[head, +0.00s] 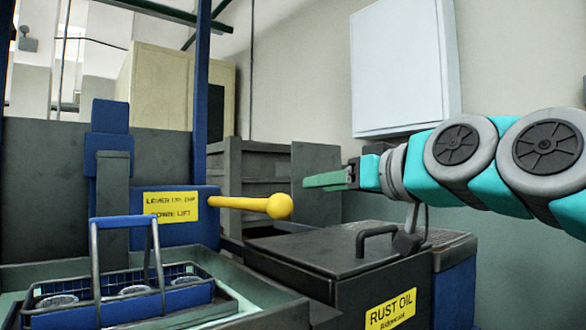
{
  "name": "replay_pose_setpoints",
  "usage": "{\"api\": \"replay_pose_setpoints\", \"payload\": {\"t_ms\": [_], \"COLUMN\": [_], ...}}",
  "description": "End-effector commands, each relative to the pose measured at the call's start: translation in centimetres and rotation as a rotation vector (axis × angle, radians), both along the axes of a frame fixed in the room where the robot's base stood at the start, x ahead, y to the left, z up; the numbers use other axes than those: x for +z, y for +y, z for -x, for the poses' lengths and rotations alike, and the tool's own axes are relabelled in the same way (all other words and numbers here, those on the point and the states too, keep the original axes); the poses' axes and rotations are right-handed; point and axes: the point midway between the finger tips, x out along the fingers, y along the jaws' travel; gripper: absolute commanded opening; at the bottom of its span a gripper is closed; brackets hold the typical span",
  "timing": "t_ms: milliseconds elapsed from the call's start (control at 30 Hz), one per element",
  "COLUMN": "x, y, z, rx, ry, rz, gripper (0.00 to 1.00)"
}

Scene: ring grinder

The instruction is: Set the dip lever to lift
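The dip lever (250,204) is a yellow bar with a round knob at its right end. It sticks out about level to the right from a blue post. A yellow label (171,208) beside it has writing about the lever, with "lift" on its lower line. My gripper (312,181) reaches in from the right, above and to the right of the knob, apart from it. Its green fingers point left and are seen side-on, so I cannot tell whether they are open. Nothing shows held in them.
A blue basket (180,298) with round metal parts hangs by a handle over a grey tank at lower left. A dark box labelled "RUST OIL" (390,309), with a handled lid, stands below my arm. Grey crates (262,165) stand behind. Open air lies between knob and gripper.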

Motion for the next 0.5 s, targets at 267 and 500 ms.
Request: {"api": "replay_pose_setpoints", "payload": {"t_ms": [267, 500], "x": [6.8, 8.4], "y": [-0.1, 0.7], "z": [3.4, 6.0], "rx": [0.008, 0.026], "ry": [0.115, 0.164], "rz": [0.256, 0.369], "gripper": [0.07, 0.0]}}
